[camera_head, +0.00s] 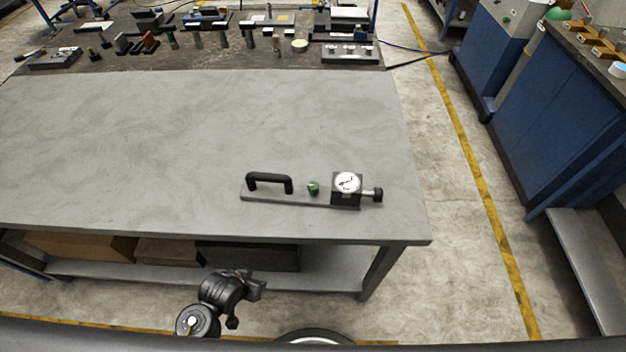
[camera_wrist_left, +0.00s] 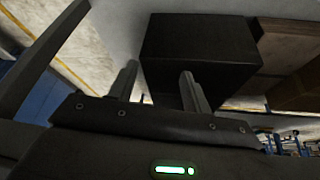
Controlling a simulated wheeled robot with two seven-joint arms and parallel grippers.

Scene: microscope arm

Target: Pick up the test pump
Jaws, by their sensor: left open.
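The test pump (camera_head: 312,197) lies near the front right of the grey table (camera_head: 180,140) in the head view. It has a flat grey base, a black handle (camera_head: 269,181) at its left, a green knob (camera_head: 313,188) in the middle and a white-faced gauge (camera_head: 347,183) at its right. A dark part of my arm shows low in front of the table, apart from the pump. In the left wrist view my left gripper (camera_wrist_left: 159,68) is open and empty, its fingers apart in front of a dark box. The pump is not visible there. My right gripper is out of view.
Under the tabletop a shelf holds a dark box (camera_wrist_left: 200,48) and brown boxes (camera_head: 80,245). Tools and small parts crowd a dark bench (camera_head: 110,62) behind. The grey tabletop around the pump is clear. Blue cabinets (camera_head: 560,120) stand at the right across open floor.

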